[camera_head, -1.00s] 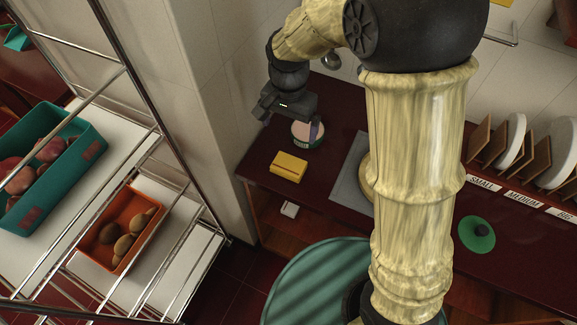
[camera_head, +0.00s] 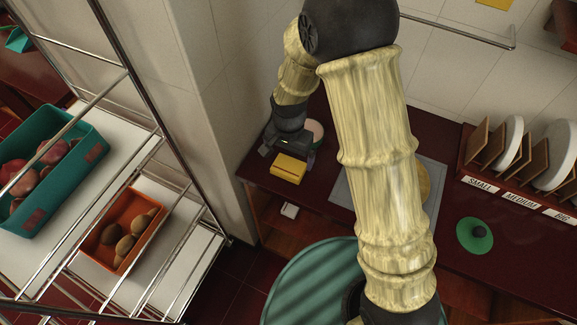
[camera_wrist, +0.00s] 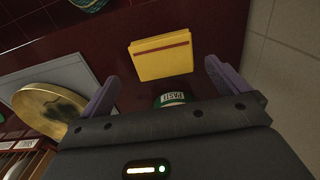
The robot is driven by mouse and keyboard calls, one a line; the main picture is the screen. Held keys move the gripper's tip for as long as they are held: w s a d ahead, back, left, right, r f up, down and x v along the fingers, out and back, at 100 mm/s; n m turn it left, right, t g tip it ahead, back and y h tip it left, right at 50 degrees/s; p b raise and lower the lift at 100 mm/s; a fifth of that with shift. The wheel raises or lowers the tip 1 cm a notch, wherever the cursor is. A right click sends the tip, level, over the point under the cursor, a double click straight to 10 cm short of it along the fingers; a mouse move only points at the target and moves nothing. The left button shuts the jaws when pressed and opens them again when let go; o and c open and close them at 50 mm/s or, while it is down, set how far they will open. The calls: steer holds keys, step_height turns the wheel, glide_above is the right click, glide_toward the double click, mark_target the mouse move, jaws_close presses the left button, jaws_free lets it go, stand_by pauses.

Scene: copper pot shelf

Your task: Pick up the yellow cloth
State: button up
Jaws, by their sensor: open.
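The yellow cloth (camera_head: 288,168) lies folded on the dark red counter (camera_head: 330,111) near its left end. In the wrist view the cloth (camera_wrist: 163,60) has a red stripe and lies ahead of the fingers, roughly between their lines. My gripper (camera_head: 288,152) is just behind the cloth in the head view. In the wrist view my gripper (camera_wrist: 160,82) is open, with its two purple fingers apart and nothing between the tips. I cannot tell its exact height above the counter.
A round tub with a green label (camera_wrist: 172,98) stands close to my gripper. A grey mat (camera_head: 343,190) with a brass pan (camera_wrist: 50,108) lies to the right. A wall pillar (camera_head: 205,110) and a wire rack (camera_head: 150,150) are on the left. A green lid (camera_head: 475,235) lies farther right.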

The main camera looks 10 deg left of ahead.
mark_target(287, 167)
steer(key=shift+f, duration=0.4)
steer(key=shift+s+a+f+p, duration=0.15)
steer(key=shift+f+p, duration=0.55)
steer(key=shift+f, duration=1.9)
steer(key=c, duration=0.8)
steer(key=shift+a+r, duration=0.1)
